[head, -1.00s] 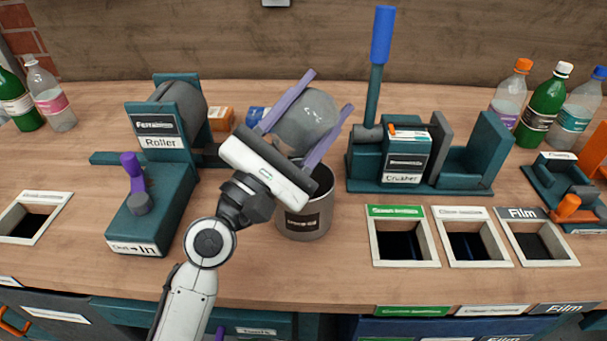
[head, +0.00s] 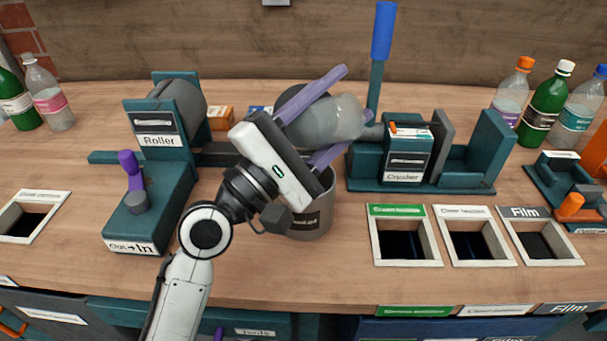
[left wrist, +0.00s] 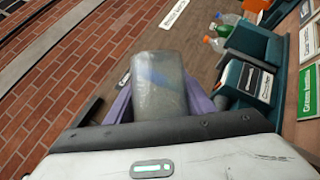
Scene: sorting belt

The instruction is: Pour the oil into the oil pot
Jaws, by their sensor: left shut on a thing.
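My left gripper (head: 346,108) is shut on a translucent grey bottle (head: 328,122), with one purple finger on each side of it. The bottle is tipped nearly on its side above the grey oil pot (head: 318,220), and its narrow end points right, towards the crusher. In the left wrist view the bottle (left wrist: 158,88) stands out between the purple fingers. The gripper's white body hides part of the pot and much of its opening. No stream of oil can be made out. My right gripper is not in view.
The teal roller (head: 150,200) stands left of the pot. The crusher (head: 405,160), with its tall blue-handled lever (head: 381,35), stands close on the right. Framed bin openings (head: 404,262) lie at front right. Several bottles (head: 543,105) stand at the back right.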

